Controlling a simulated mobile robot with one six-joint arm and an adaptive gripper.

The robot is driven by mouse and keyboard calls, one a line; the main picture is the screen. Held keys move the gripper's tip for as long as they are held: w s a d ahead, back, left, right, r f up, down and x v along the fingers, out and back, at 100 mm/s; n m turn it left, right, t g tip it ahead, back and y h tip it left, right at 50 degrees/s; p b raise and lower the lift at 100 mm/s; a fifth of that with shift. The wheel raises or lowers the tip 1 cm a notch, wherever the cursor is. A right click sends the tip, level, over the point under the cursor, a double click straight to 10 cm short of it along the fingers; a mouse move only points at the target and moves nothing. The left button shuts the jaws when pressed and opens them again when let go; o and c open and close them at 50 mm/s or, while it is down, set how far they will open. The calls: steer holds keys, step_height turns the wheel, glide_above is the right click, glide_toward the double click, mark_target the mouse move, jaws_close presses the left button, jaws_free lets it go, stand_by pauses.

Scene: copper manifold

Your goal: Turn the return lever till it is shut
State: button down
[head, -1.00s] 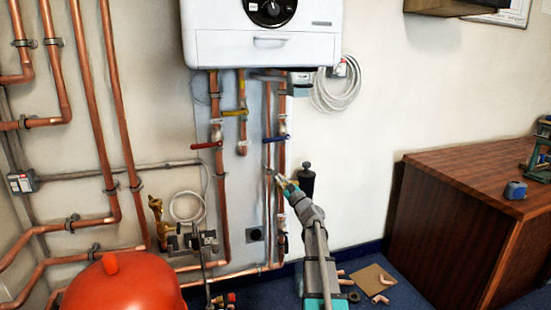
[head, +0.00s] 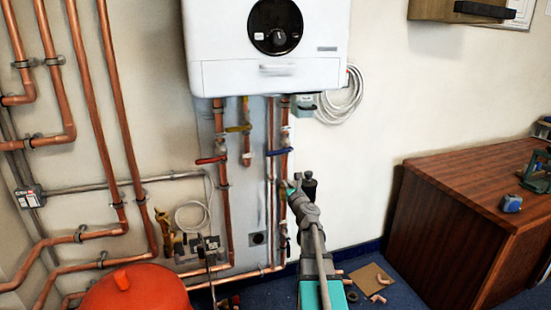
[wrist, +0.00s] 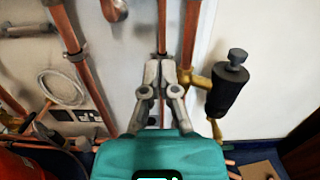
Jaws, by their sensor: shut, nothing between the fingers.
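Three levers show on the pipes under the white boiler (head: 265,75): a red lever (head: 210,160) on the left pipe, a yellow lever (head: 238,128) in the middle and a blue lever (head: 279,152) on the right. No label shows which is the return. The blue lever lies crosswise over its upright copper pipe. My gripper (head: 290,184) is a little below the blue lever and apart from it. In the wrist view my gripper (wrist: 160,66) has its fingers together, empty, in front of the upright pipes. The blue lever is not in the wrist view.
A black cylinder (wrist: 228,88) on a brass fitting stands close right of the fingers. A coiled white cable (head: 342,100) hangs right of the boiler. A red vessel (head: 135,292) is low left, a wooden desk (head: 440,235) right. The wall between pipes and desk is clear.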

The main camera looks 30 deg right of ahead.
mark_target(280, 152)
steer(key=shift+w+a, duration=0.1)
steer(key=shift+w, duration=0.05)
steer(key=w+d+r+p, duration=0.2)
steer(key=w+r+p, duration=0.2)
steer(key=w, duration=0.6)
steer(key=shift+d+r+p, duration=0.25)
steer(key=shift+r+p, duration=0.1)
stand_by(0.4)
steer(key=shift+r, duration=0.1)
stand_by(0.3)
steer(key=shift+w+r+p, duration=0.25)
steer(key=shift+r+p, duration=0.3)
steer(key=shift+p, duration=0.2)
steer(key=shift+w, duration=0.1)
steer(key=shift+f, duration=0.2)
